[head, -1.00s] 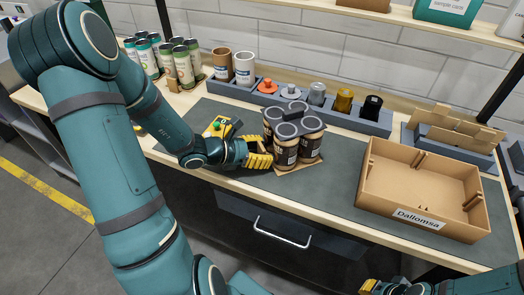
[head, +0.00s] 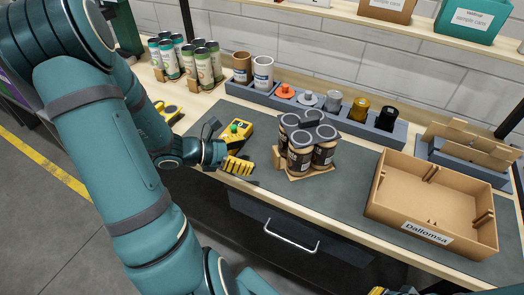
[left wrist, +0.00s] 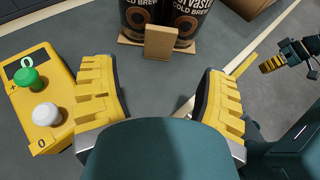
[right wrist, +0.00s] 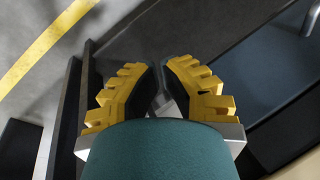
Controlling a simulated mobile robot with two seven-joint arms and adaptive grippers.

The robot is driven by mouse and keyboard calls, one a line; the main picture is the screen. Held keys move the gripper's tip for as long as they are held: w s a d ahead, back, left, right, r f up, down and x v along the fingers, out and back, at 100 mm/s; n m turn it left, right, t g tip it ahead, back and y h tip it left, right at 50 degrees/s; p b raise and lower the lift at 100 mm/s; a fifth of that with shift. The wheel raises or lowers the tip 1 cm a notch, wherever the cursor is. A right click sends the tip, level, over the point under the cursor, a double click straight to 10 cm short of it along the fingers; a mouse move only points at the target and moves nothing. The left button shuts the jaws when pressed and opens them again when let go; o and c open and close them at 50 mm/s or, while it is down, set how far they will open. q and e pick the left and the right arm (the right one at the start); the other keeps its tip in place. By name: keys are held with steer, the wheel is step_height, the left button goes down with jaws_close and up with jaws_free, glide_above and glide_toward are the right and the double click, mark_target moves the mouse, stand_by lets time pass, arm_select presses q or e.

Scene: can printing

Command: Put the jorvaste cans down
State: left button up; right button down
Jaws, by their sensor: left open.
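The jorvaste cans (head: 303,145) are several dark cold-brew cans with grey lids, grouped upright in a cardboard carrier (head: 290,173) on the grey mat. The carrier's tan tab (left wrist: 160,42) and the lower parts of two cans (left wrist: 188,18) show in the left wrist view. My left gripper (head: 241,165) is just left of the carrier, apart from it. Its yellow fingers are spread and empty in the left wrist view (left wrist: 160,95). My right gripper is low at the bottom edge of the head view (head: 378,291); in its wrist view its fingers (right wrist: 161,75) are together with nothing between them.
A yellow box with green and white buttons (head: 235,132) sits close beside my left gripper. An open carton labelled Dallomsa (head: 400,222) stands at the right. A grey rack (head: 322,112) of colored pieces lies behind the cans. Mat between carrier and carton is clear.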

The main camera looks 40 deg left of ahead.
arm_select(q)
steer(key=shift+v, duration=1.15)
